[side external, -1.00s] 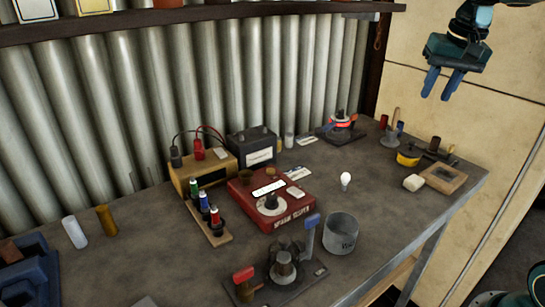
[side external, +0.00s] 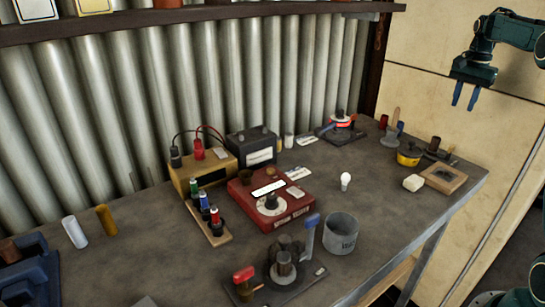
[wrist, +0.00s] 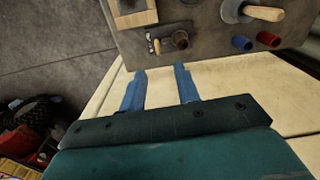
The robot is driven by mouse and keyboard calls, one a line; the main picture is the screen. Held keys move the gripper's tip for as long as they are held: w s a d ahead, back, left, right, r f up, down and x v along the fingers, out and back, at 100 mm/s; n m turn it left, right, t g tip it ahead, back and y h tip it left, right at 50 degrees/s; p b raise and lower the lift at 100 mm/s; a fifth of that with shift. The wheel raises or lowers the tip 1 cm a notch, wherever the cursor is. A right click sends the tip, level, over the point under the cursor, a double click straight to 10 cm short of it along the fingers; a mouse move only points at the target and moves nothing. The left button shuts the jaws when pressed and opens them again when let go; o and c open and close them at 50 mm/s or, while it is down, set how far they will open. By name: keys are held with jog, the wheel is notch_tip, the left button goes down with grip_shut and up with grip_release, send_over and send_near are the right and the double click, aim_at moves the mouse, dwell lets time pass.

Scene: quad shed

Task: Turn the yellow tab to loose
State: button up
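My gripper (side external: 464,105) hangs in the air at the upper right, in front of the pale wall panel and beyond the bench's right end. Its two blue fingers (wrist: 160,69) are apart with nothing between them. Near that end of the bench, a dark fitting with a brown post (side external: 435,143) also shows in the wrist view (wrist: 180,39), ahead of the fingertips. A small yellowish piece (wrist: 157,46) lies beside the post; it is too small to tell whether it is the yellow tab or how it is turned. No "loose" marking is readable.
A red box (side external: 270,205), a metal can (side external: 341,235) and a red-and-blue-levered fixture (side external: 283,270) stand farther left.

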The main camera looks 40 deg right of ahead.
aim_at(452, 145)
jog(key=shift+s+d+f+m, duration=0.2)
jog(key=shift+d+f, duration=0.1)
jog(key=shift+d, duration=0.2)
jog(key=shift+s+d+f+m, duration=0.15)
jog(key=shift+d+f, duration=0.15)
jog(key=shift+d, duration=0.15)
jog(key=shift+f, duration=0.15)
notch_tip(452, 145, down, 14)
jog(key=shift+r, duration=0.25)
grip_shut()
